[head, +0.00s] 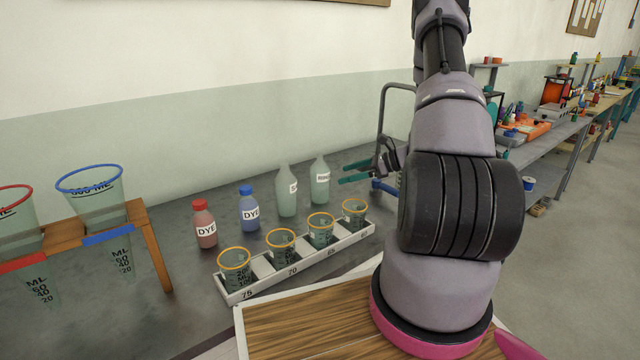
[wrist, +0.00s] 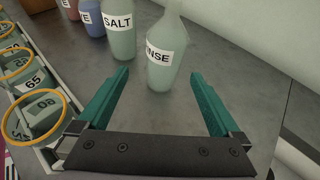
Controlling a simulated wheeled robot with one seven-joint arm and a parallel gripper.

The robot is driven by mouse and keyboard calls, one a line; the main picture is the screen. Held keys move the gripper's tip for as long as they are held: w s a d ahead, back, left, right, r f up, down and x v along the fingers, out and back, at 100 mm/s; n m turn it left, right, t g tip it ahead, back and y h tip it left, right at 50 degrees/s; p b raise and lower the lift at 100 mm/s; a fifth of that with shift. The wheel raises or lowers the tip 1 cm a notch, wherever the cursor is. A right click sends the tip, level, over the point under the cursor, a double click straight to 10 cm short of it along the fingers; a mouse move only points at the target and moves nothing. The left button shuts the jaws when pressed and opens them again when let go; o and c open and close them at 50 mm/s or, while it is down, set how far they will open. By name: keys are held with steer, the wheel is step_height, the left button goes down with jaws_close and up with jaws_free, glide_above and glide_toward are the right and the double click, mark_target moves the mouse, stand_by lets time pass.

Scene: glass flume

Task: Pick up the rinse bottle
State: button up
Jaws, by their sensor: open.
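The rinse bottle (head: 320,183) is a pale green bottle with a white label, upright on the grey bench at the right end of the bottle row. In the wrist view the rinse bottle (wrist: 164,52) shows its label ending in "NSE" and stands ahead of the jaws, roughly centred between them. My gripper (head: 356,172) has teal fingers and is open and empty. It is to the right of the bottle in the head view. In the wrist view my gripper (wrist: 158,82) has its fingers spread, with the bottle's base just beyond or level with the fingertips.
The salt bottle (head: 286,190) stands close left of the rinse bottle. Blue (head: 249,209) and red (head: 204,224) dye bottles stand further left. A white rack (head: 262,286) with several orange-rimmed cups lies in front. A wooden stand (head: 150,250) holds large beakers at left.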

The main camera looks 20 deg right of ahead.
mark_target(320, 181)
steer(key=x, duration=0.3)
steer(key=f+x, duration=0.1)
steer(key=shift+w+f, duration=0.15)
steer(key=shift+w, duration=0.1)
steer(key=shift+m, duration=0.3)
steer(key=shift+w+r+x, duration=0.15)
steer(key=shift+x, duration=1.35)
steer(key=shift+w+r+x, duration=0.1)
steer(key=shift+r+x, duration=0.05)
steer(key=shift+x, duration=1.4)
steer(key=c, duration=1.2)
